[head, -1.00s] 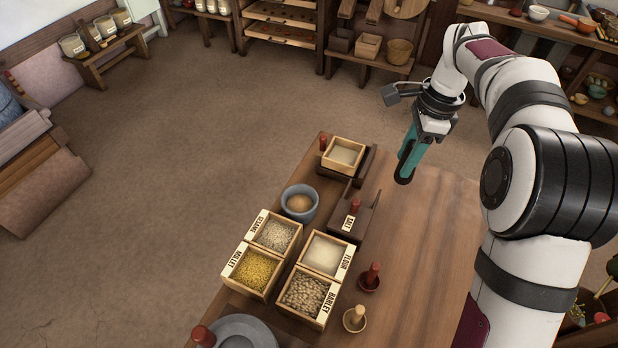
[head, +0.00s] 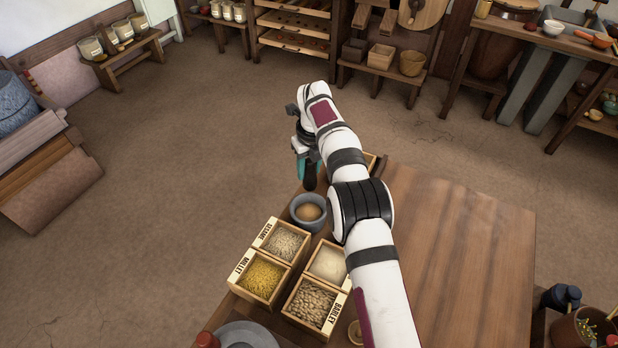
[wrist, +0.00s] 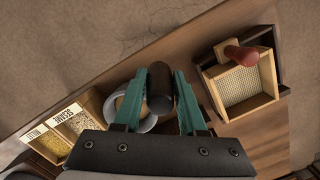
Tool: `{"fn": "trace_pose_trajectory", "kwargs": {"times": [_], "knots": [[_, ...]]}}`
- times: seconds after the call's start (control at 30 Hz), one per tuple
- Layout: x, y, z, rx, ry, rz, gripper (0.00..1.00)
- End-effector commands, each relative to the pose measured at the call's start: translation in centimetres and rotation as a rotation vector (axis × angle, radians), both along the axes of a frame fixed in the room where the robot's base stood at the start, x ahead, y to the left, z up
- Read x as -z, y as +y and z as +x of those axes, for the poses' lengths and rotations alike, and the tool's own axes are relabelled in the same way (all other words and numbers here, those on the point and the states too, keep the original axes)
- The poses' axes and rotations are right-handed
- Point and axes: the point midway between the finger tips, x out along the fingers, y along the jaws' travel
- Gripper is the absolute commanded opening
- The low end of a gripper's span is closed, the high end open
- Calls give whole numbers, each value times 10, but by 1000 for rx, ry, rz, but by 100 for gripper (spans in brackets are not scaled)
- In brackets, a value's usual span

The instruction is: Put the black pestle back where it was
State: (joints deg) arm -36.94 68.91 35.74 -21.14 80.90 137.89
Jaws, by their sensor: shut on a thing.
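The black pestle (wrist: 160,86) is between the two teal fingers of my gripper (wrist: 159,100), which is shut on it. In the head view my gripper (head: 307,168) hangs over the far left part of the table, and the dark pestle (head: 310,182) points down from it. A grey bowl (head: 295,218) with something tan inside stands just nearer than the pestle. In the wrist view the bowl (wrist: 112,104) shows as a ring, partly hidden behind the pestle and a finger. I cannot tell the height of the pestle's lower end above the table.
Boxes of sesame (head: 284,243), millet (head: 263,281), flour (head: 328,263) and barley (head: 313,304) stand nearer. In the wrist view, a wooden box (wrist: 264,104) with a red-handled tool (wrist: 238,55) over it lies right. The table's right half (head: 460,250) is clear. My arm hides its middle.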

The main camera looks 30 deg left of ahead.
Motion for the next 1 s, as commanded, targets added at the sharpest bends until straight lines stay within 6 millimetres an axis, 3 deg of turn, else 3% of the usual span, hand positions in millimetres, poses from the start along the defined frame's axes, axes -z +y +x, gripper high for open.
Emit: {"fn": "trace_pose_trajectory", "kwargs": {"times": [0.1, 0.2, 0.53, 0.57, 0.7, 1.0], "knots": [[25, 0, -1, 1, 4, -2, 0], [36, 0, -1, 0, 3, -1, 0], [40, 0, -1, 0, 2, 0, 0], [40, 0, -1, 0, 2, 0, 44], [39, 0, -1, 0, 1, 0, 69], [37, 0, 0, 0, 1, 1, 70]]}}
